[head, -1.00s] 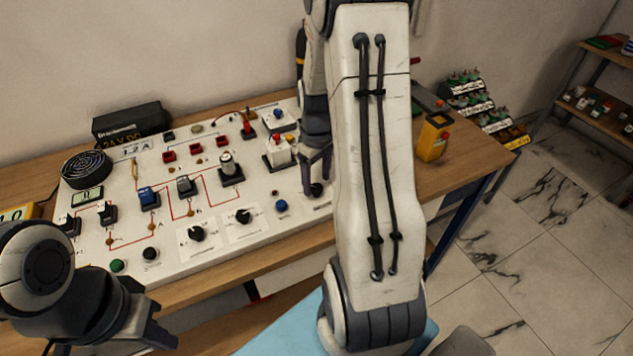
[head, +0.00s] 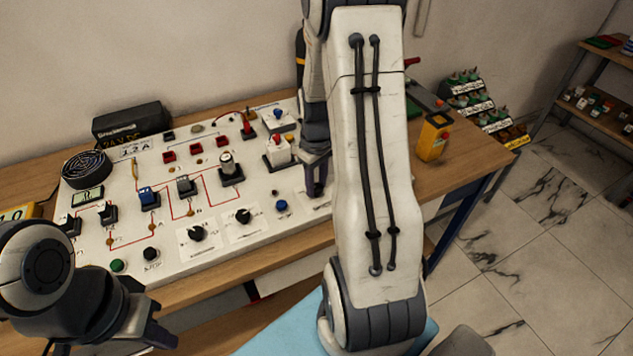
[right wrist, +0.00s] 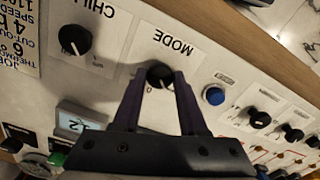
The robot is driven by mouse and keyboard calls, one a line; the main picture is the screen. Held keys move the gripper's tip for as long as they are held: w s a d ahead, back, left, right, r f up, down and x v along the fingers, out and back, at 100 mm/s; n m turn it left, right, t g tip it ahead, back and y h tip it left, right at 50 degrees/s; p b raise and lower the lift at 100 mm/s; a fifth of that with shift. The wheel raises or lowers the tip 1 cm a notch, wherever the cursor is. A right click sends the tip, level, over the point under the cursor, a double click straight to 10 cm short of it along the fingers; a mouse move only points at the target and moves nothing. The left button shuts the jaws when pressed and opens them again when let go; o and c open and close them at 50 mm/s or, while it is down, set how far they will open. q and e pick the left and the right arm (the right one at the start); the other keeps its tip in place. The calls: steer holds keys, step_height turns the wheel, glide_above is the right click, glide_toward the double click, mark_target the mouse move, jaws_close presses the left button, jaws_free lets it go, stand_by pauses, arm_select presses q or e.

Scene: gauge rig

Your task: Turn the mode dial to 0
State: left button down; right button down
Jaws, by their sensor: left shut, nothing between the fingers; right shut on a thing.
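The mode dial (right wrist: 159,73) is a black round knob on a white plate marked MODE, seen upside down in the right wrist view. A small 0 is printed by its lower left edge. My right gripper (right wrist: 161,80) is shut on the dial, one dark finger on each side. In the head view my right gripper (head: 316,188) reaches down to the panel's right part and hides most of the dial. The direction of the dial's pointer is hard to make out. My left gripper (head: 163,338) is shut and empty, in front of the panel's lower left.
The white panel (head: 215,215) holds several switches and knobs. A dial marked CHILL (right wrist: 75,40) and a blue button (right wrist: 214,95) flank the mode dial. A yellow box (head: 433,137) stands on the table's right side. My right arm covers the middle of the head view.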

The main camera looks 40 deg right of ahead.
mark_target(316, 187)
steer(key=m+p, duration=0.1)
steer(key=m, duration=0.3)
steer(key=shift+r, duration=0.1)
steer(key=m+p, duration=0.1)
steer(key=m, duration=0.4)
steer(key=shift+m, duration=0.3)
stand_by(0.4)
steer(key=shift+c, duration=2.2)
jaws_free()
step_height(316, 187, up, 10)
steer(key=shift+r, duration=0.2)
